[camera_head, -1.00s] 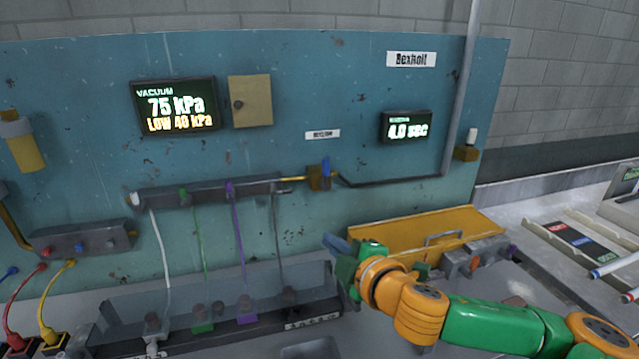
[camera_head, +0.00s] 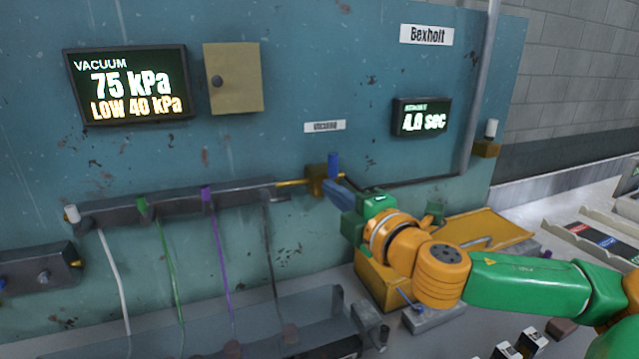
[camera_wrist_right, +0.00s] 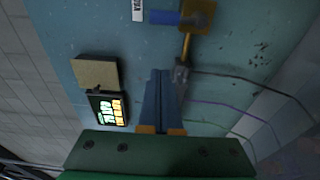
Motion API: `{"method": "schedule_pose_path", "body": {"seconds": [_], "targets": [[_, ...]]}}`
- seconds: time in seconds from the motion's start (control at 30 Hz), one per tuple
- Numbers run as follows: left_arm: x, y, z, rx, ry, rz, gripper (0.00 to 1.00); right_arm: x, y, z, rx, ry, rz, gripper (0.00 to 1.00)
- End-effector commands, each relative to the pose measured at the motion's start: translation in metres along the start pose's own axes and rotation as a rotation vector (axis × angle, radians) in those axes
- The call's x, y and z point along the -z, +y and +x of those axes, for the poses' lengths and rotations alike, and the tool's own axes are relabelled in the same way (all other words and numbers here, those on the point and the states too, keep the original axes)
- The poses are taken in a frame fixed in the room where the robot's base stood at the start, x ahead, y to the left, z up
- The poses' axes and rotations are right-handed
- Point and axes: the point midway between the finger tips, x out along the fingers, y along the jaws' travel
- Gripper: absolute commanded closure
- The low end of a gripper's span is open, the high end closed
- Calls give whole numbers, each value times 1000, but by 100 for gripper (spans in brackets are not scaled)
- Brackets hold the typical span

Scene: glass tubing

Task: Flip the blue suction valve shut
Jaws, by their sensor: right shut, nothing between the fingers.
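The blue suction valve handle (camera_head: 333,165) stands upright on a brass valve body (camera_head: 316,180) on the teal panel, at the right end of the manifold. In the right wrist view the blue handle (camera_wrist_right: 166,17) and the brass body (camera_wrist_right: 199,14) lie at the top. My right gripper (camera_head: 330,187) is shut and empty, its blue-grey fingertips just below the handle in the head view. In the wrist view the fingertips (camera_wrist_right: 159,74) are together and a gap shows between them and the handle. My left gripper is not in view.
A dark manifold (camera_head: 175,209) with green and purple taps runs left of the valve. A vacuum display (camera_head: 128,84) reads 75 kPa, low 40 kPa. A yellow box (camera_head: 232,77) and a timer display (camera_head: 421,117) are above. An orange tray (camera_head: 490,230) lies behind my right arm.

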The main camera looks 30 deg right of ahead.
Motion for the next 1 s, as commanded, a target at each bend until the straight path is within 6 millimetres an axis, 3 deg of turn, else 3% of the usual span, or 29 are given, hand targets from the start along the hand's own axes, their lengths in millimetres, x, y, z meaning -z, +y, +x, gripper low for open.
{"method": "schedule_pose_path", "body": {"seconds": [0.3,0.43,0.57,0.9,1.0], "targets": [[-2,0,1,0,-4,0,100,0,-2,0,1,0,1,100],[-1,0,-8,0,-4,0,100,0,3,7,-1,2,7,100],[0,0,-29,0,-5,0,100,1,6,26,3,3,11,100],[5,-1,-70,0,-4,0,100,1,5,100,1,1,5,100],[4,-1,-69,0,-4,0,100,-17,-1,95,4,-3,-7,100]]}}
